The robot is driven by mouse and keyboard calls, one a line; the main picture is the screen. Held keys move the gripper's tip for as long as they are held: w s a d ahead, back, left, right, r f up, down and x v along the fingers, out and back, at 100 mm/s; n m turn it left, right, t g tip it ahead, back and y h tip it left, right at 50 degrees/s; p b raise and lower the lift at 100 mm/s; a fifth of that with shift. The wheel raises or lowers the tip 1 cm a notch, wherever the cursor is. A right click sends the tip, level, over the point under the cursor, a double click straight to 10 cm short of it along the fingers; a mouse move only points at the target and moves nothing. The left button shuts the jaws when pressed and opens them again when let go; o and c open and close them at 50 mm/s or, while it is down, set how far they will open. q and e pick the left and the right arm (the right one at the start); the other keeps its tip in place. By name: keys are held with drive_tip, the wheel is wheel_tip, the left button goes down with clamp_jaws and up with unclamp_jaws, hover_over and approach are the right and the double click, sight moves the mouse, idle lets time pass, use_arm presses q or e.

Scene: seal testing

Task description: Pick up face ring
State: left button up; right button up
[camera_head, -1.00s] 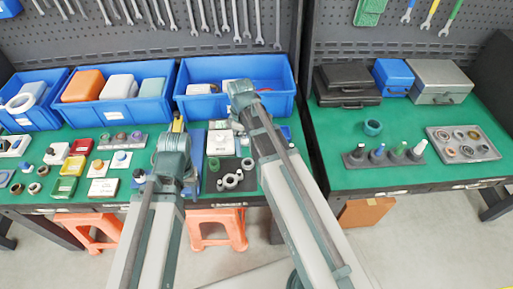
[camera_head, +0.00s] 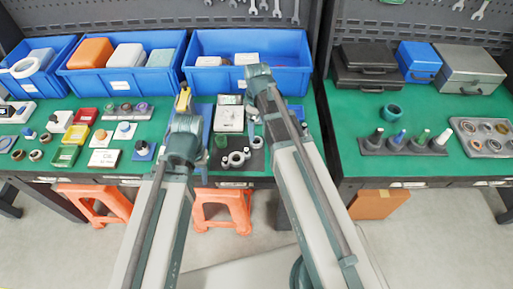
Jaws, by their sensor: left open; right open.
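I cannot tell for sure which ring is the face ring. Several grey rings (camera_head: 238,158) lie on a dark mat at the front of the left bench. A grey tray (camera_head: 462,138) on the right bench holds several rings, and a teal ring (camera_head: 391,112) stands alone near it. My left gripper (camera_head: 190,155) is over the left bench, left of the dark mat, largely hidden by its wrist. My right gripper (camera_head: 255,118) is above and behind the dark mat, partly hidden by its arm. Both are open, with nothing seen in them.
Blue bins (camera_head: 247,78) line the back of the left bench. Small blocks and parts crowd its left half, and a white device (camera_head: 229,117) stands between my arms. The right bench has a peg stand (camera_head: 403,148), a black case (camera_head: 366,78) and a gap between benches.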

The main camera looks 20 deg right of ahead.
sight(257, 144)
use_arm(q)
drive_tip(key=shift+f+b, duration=0.3)
drive_tip(key=shift+f, duration=0.5)
use_arm(e)
drive_tip(key=shift+f, duration=0.75)
drive_tip(key=f+b, duration=0.5)
drive_tip(key=shift+s+a+f, duration=0.15)
drive_tip(key=shift+s+f, duration=0.05)
use_arm(q)
wheel_tip(257, 144, down, 5)
drive_tip(key=shift+f, duration=0.1)
use_arm(e)
drive_tip(key=shift+r, duration=0.15)
drive_tip(key=shift+c, duration=0.3)
drive_tip(key=c, duration=1.4)
